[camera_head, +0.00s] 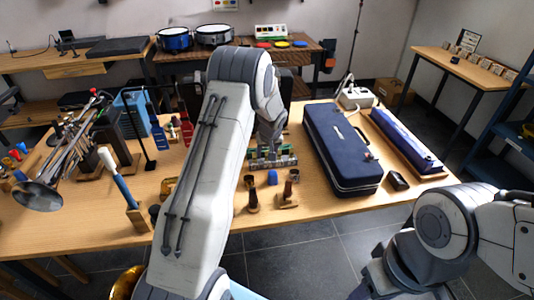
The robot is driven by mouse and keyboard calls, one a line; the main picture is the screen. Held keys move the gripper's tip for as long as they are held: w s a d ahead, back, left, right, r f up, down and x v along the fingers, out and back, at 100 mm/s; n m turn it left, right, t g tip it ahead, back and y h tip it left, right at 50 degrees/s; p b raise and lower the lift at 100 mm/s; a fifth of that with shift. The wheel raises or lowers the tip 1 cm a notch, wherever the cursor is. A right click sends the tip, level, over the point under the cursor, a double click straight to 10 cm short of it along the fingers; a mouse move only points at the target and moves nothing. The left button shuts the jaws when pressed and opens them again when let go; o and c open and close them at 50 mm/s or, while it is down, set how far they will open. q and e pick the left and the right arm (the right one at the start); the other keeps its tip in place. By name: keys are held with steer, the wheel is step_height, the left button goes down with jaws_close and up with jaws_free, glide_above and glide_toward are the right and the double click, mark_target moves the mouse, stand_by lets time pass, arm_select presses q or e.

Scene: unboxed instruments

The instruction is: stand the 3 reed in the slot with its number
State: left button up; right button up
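A low rack with a row of small slots or pieces (272,160) stands on the wooden table near the middle. It is partly hidden by my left arm. My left gripper (269,143) points down at the back edge of this rack, and its fingers are too small and dark to tell whether they are open or shut. I cannot make out the 3 reed, any number on the slots, or anything held in the gripper. My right arm is at the lower right, and its gripper is not in view.
A dark blue instrument case (340,150) lies right of the rack, with a long blue case (407,140) beyond it. Small brown pieces (288,195) and a blue cup (272,178) stand in front.

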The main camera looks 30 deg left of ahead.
arm_select(q)
steer(key=v, duration=1)
steer(key=shift+r+b, duration=0.25)
steer(key=shift+b, duration=0.1)
steer(key=s+d+r+m+h+p, duration=0.1)
steer(key=s+d+r+m, duration=0.15)
steer(key=s+d, duration=0.35)
steer(key=s+d+r+m+g+h+p, duration=0.1)
steer(key=s+d+r+m, duration=0.2)
steer(key=d, duration=0.4)
steer(key=s+d+r+m+p, duration=0.1)
steer(key=s+d+r+m, duration=0.1)
steer(key=s+d, duration=0.45)
steer(key=s+d+r+m+g+h, duration=0.1)
steer(key=s+d+m, duration=0.2)
steer(key=s, duration=0.8)
steer(key=s+d+r+m+g+p, duration=0.1)
steer(key=s+d+m, duration=0.3)
steer(key=s, duration=0.6)
steer(key=shift+s+r+g+h, duration=0.3)
steer(key=shift+s+h, duration=0.05)
steer(key=shift+h, duration=0.05)
